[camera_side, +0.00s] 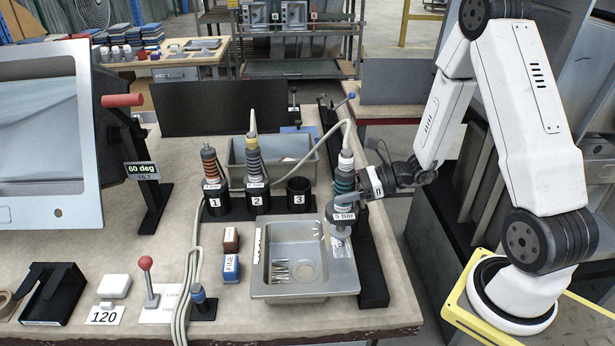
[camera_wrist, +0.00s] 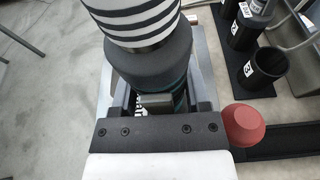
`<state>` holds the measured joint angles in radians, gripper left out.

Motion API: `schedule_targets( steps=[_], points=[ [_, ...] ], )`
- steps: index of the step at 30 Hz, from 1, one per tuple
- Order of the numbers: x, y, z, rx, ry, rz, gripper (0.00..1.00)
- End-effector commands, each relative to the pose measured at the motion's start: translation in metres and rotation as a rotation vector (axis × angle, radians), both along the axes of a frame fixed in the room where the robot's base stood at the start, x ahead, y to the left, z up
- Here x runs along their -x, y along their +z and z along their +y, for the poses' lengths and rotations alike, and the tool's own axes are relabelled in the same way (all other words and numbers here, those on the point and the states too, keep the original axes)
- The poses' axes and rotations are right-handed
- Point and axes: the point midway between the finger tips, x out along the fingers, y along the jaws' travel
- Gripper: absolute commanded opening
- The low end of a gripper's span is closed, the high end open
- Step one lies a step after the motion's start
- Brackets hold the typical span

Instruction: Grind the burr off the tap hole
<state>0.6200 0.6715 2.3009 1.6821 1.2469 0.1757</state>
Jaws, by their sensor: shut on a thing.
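The tool stands upright over the right-hand deck of the steel sink (camera_side: 283,230). Its lower head (camera_side: 340,231) is at or just above the deck; I cannot tell whether it touches. The tap hole and its burr are not visible to me, perhaps hidden under the head. In the wrist view, the tool (camera_wrist: 145,65) fills the space between the fingers of my gripper (camera_wrist: 160,98).
Holders 1 (camera_side: 216,208) and 2 (camera_side: 258,204) carry striped tools; holder 3 (camera_side: 299,197) is empty. A hose (camera_side: 330,130) runs from the held tool. Brown and blue blocks (camera_side: 231,268) sit left of the sink. A red knob (camera_wrist: 243,125) is close to my gripper.

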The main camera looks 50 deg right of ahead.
Motion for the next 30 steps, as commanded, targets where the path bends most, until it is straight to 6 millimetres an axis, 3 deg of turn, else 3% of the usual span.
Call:
schedule_targets(
  steps=[14,30],
  points=[
    [0.000,-0.003,0.001,-0.001,0.000,-0.003,0.00],
    [0.015,-0.002,0.015,-0.002,-0.001,-0.004,0.00]
  ],
)
